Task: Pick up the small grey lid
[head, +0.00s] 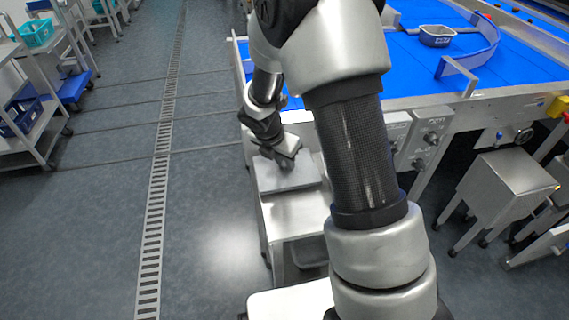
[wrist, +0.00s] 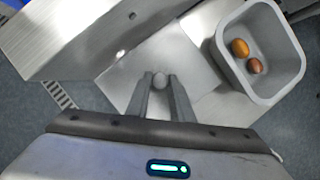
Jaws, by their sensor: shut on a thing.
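The small grey lid (wrist: 172,52) is a flat square plate with a round knob (wrist: 160,82) in its middle. In the wrist view my gripper (wrist: 160,84) has its two fingers shut on the knob, one on each side. In the head view the lid (head: 286,179) shows at the steel stand beside the belt table, with my gripper (head: 284,163) over it. Part of it is hidden by my gripper. I cannot tell whether the lid rests on the stand or is just clear of it.
A grey tub (wrist: 221,42) with two brown dates inside stands right of the lid in the wrist view. A steel stand (head: 291,215) is below the lid. The blue belt (head: 415,72) carries another small tub (head: 437,42). The floor left is open.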

